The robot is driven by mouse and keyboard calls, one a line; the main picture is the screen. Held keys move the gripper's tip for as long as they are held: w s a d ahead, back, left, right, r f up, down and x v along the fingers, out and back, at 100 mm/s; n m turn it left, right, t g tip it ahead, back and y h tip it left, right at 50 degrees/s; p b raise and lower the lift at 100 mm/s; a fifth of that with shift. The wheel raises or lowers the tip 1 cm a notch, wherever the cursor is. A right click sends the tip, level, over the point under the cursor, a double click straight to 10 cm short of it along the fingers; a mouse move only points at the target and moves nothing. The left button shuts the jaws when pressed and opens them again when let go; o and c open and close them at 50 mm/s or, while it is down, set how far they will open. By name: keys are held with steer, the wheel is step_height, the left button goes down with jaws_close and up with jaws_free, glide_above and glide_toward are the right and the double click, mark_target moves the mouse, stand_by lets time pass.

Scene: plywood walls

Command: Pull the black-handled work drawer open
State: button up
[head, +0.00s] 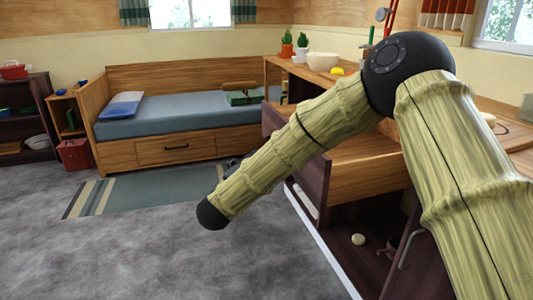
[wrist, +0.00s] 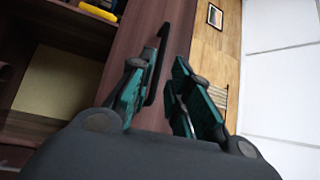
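In the wrist view a dark brown drawer front (wrist: 147,28) runs up the middle of the picture, with a long black bar handle (wrist: 158,66) on it. My gripper (wrist: 160,88) is open, its green-padded fingers apart. The handle shows between the fingers, nearer the left one; I cannot tell whether they touch. In the head view my bamboo-patterned arm crosses the work counter's front and hides most of the gripper and the handle.
A low cupboard stands open under the counter, with a pale round item (head: 358,239) inside. A bed (head: 180,125) with its own black-handled drawer (head: 176,149) stands at the back. Grey floor (head: 130,250) is clear at left.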

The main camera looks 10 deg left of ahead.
steer(key=shift+v, duration=1.7)
steer(key=shift+d, duration=0.1)
steer(key=s+d+f+n+g+y, duration=0.2)
steer(key=d+f+n, duration=0.15)
steer(key=f, duration=0.55)
steer(key=s+d+f+n+g+y, duration=0.1)
steer(key=d+f+n+y, duration=0.2)
steer(key=f, duration=0.6)
steer(key=s+d+f+n+g+y, duration=0.15)
steer(key=d+f+n, duration=0.3)
steer(key=f, duration=0.45)
steer(key=s+d+f+n+g, duration=0.3)
steer(key=s+d+f+g, duration=0.1)
steer(key=s+d+f, duration=0.55)
steer(key=s+d+f+n+g, duration=0.35)
steer(key=s+d+f, duration=0.25)
steer(key=s+f, duration=0.55)
steer(key=s+d+f+n+g, duration=0.1)
steer(key=s+d+g, duration=0.3)
steer(key=s, duration=0.7)
steer(key=s+d+f+n+g, duration=0.1)
steer(key=s+d+f+g, duration=0.15)
steer(key=s+d, duration=0.65)
step_height(320, 180, up, 30)
steer(key=s+a+p, duration=0.1)
steer(key=a+p, duration=0.1)
steer(key=p, duration=2.7)
steer(key=shift+s+a+r+p, duration=0.2)
steer(key=shift+s+a+p, duration=0.05)
steer(key=shift+a+p, duration=0.05)
